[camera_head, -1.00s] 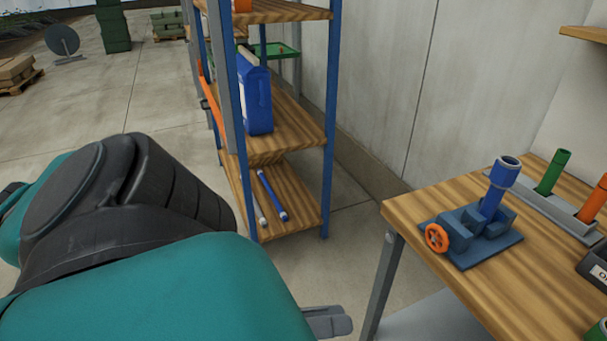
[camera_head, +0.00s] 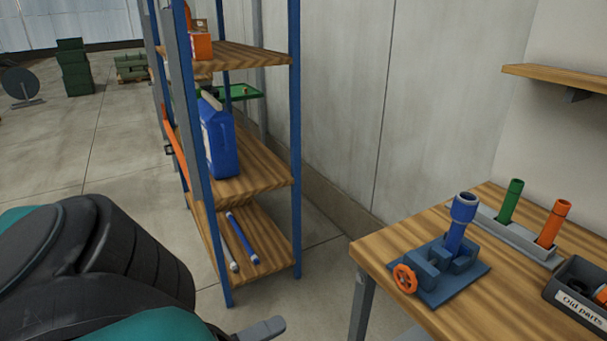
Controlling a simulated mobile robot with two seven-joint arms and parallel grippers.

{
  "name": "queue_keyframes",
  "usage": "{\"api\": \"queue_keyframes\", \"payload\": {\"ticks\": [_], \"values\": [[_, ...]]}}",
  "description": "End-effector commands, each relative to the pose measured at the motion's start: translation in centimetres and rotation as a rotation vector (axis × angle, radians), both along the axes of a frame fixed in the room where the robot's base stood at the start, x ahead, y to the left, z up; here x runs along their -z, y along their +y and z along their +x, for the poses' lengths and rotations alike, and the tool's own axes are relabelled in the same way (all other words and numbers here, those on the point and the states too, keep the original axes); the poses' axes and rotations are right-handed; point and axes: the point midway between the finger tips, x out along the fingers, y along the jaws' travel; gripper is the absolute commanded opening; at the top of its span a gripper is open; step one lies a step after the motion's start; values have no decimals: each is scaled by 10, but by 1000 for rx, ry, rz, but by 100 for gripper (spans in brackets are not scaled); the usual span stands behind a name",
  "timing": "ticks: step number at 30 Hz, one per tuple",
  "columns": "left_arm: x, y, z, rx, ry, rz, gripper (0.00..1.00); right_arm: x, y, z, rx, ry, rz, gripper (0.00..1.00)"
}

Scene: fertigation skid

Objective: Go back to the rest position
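My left arm comes in from the lower left. A grey finger-like part of my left gripper (camera_head: 262,329) shows at the bottom edge, over the floor between the shelf rack and the workbench. Most of this gripper is hidden by my arm and the frame edge, so I cannot tell its opening. My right gripper is not in view. On the workbench (camera_head: 396,270) a blue vise (camera_head: 430,270) with an orange handwheel (camera_head: 404,278) holds a blue tube (camera_head: 460,222), tilted slightly.
A green tube (camera_head: 511,201) and an orange tube (camera_head: 553,222) stand in a grey rack. An "Old parts" bin (camera_head: 578,308) is at the right. The shelf rack (camera_head: 296,150) bears a blue jug (camera_head: 218,140) and two rods. Open floor lies at the left.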

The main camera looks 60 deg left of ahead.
Motion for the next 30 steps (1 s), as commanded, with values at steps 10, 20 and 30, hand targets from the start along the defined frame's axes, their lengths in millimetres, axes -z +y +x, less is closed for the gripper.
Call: {"api": "queue_keyframes", "payload": {"ticks": [10,20,30], "values": [[2,-5,2,13,2,27,90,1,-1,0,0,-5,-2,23],[56,-94,48,251,80,637,90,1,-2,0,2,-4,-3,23],[116,-149,105,486,238,1372,90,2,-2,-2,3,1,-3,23]]}}
